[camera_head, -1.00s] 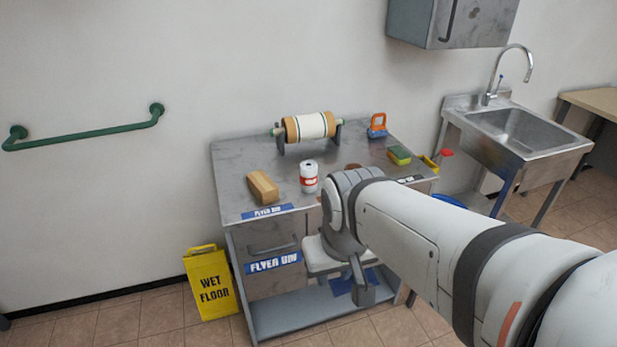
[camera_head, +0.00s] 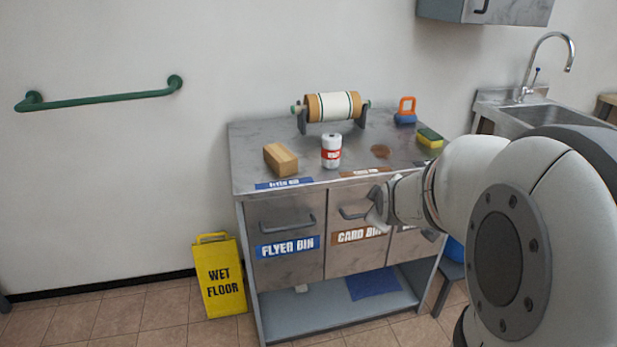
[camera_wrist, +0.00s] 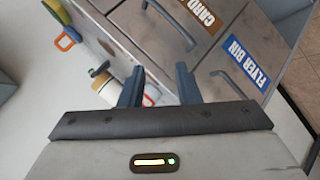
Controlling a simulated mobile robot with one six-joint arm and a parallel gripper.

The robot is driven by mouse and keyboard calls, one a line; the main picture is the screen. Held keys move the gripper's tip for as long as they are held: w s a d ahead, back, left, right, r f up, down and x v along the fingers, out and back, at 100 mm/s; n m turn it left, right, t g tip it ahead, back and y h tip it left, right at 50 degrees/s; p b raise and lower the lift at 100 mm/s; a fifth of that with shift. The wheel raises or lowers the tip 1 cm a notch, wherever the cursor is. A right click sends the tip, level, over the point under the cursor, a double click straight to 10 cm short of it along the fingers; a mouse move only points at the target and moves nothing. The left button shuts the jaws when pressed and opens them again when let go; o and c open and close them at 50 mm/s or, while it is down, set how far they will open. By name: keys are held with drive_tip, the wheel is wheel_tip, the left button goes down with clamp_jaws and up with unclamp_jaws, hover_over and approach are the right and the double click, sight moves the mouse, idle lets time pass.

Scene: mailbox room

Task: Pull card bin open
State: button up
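The card bin (camera_head: 340,258) is the middle drawer of the metal cabinet, with a brown label and a grey bar handle (camera_head: 352,214). The drawer looks shut. My gripper (camera_head: 374,207) is at the right end of that handle in the head view and covers part of the drawer front and label. In the wrist view my gripper (camera_wrist: 160,82) has two dark fingers spread apart with nothing between them. The card bin handle (camera_wrist: 170,24) lies beyond the fingertips there, apart from them.
The flyer bin (camera_head: 285,270) is left of the card bin; a third drawer at right is mostly hidden by my arm. A wooden block (camera_head: 281,160), a can (camera_head: 331,152) and a roll (camera_head: 333,106) stand on top. A yellow wet floor sign (camera_head: 219,280) stands at left.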

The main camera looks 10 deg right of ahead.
drive_tip(key=w+d+f+n+t+y+b, duration=0.2)
drive_tip(key=w+d+f+n+t+b, duration=0.1)
drive_tip(key=w+f+n+b, duration=0.25)
drive_tip(key=w+d+f+n+t+y+b, duration=0.1)
drive_tip(key=w+d+f+n+t+b, duration=0.15)
drive_tip(key=f+n+b, duration=0.4)
drive_tip(key=shift+m+y, duration=0.4)
drive_tip(key=shift+m, duration=0.5)
drive_tip(key=w+f, duration=0.1)
drive_tip(key=w, duration=0.1)
drive_tip(key=w+f+b, duration=0.1)
drive_tip(key=w+f, duration=0.1)
drive_tip(key=w, duration=0.1)
drive_tip(key=w+f+b, duration=0.1)
drive_tip(key=w, duration=0.1)
drive_tip(key=shift+w+a+f, duration=0.1)
drive_tip(key=shift+w+f, duration=0.05)
drive_tip(key=shift+w, duration=0.1)
drive_tip(key=shift+c, duration=0.4)
clamp_jaws()
